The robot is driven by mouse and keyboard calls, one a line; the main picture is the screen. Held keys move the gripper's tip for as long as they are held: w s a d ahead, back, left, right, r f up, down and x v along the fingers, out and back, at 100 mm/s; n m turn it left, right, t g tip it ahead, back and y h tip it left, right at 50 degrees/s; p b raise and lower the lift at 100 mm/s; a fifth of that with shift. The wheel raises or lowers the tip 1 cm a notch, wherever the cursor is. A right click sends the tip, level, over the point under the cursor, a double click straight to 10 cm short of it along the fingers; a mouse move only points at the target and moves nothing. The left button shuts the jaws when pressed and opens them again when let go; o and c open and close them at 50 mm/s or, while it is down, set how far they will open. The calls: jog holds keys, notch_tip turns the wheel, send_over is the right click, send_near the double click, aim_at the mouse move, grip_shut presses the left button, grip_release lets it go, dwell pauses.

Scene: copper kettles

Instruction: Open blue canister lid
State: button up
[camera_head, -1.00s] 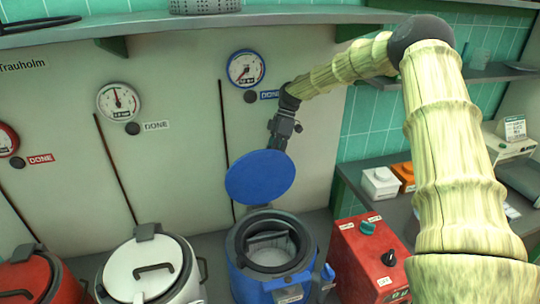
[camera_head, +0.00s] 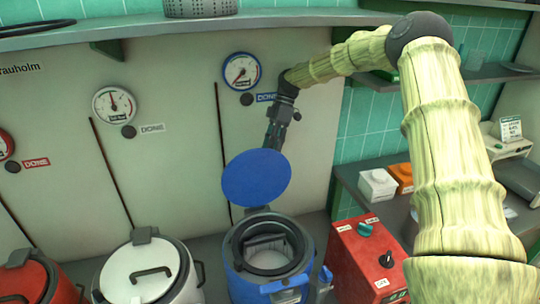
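The blue canister (camera_head: 236,284) stands on the counter at lower centre, its dark-rimmed mouth uncovered and its pale inside showing. Its round blue lid (camera_head: 256,178) is tilted up above the back of the rim, flat face toward the camera. My gripper (camera_head: 273,140) is at the lid's upper edge, reaching down from the wall side. Its fingertips are hidden behind the lid, so I cannot tell whether it is open or shut, or touching the lid.
A white canister (camera_head: 143,264) and a red canister (camera_head: 30,280), both lidded, stand to the left. A red control box (camera_head: 362,255) stands close on the right. Blue (camera_head: 242,71) and white (camera_head: 114,104) gauges hang on the wall behind. A shelf (camera_head: 180,26) runs above.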

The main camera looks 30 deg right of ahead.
jog(key=v, duration=0.7)
jog(key=shift+d+r, duration=0.15)
jog(key=shift+d, duration=0.05)
jog(key=shift+a, duration=0.15)
